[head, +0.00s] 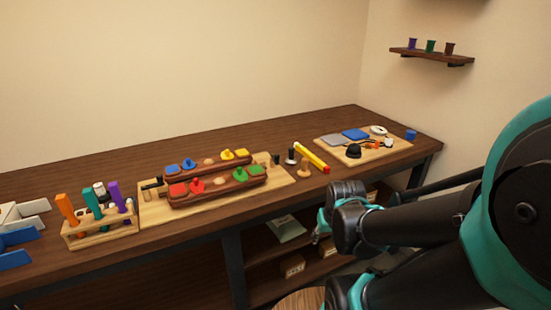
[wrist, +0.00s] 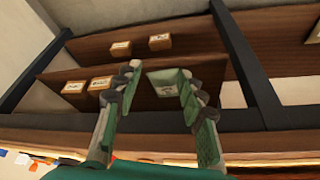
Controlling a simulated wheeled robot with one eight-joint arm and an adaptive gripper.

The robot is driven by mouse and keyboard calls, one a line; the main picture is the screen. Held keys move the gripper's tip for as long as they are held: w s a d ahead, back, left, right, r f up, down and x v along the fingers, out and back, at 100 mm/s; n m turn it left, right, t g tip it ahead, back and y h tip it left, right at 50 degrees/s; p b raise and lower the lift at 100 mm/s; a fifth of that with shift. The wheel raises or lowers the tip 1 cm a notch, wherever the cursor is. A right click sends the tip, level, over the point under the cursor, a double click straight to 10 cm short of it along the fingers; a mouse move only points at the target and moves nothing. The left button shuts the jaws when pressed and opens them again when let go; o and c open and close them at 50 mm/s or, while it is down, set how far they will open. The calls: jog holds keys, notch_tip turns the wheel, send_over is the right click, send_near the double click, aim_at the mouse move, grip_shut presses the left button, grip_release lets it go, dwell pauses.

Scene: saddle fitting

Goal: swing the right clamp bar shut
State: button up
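A light wooden board (head: 280,183) lies on the workbench and carries two dark reddish wooden blocks: a front block (head: 215,190) with red and green pieces, and a rear block (head: 208,166) with blue and yellow pieces. A small dark part (head: 276,158) stands at the board's right end; I cannot tell whether it is the right clamp bar. A black-handled part (head: 152,187) is at the left end. My gripper (head: 318,226) is in front of the bench, below its top and apart from the board. In the wrist view my gripper (wrist: 159,78) has its fingers apart and empty.
A tray (head: 372,153) with small parts lies farther right. A rack (head: 100,228) with coloured handles stands left. Below the bench top are shelves with labelled boxes (wrist: 160,42) and dark legs.

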jog(key=shift+c, duration=0.2)
jog(key=n+g+y, duration=0.2)
jog(key=n+y, duration=0.2)
jog(key=n, duration=0.8)
send_near(278, 155)
jog(key=x, duration=0.9)
jog(key=shift+a, duration=0.1)
jog(key=shift+c, duration=0.3)
grip_shut()
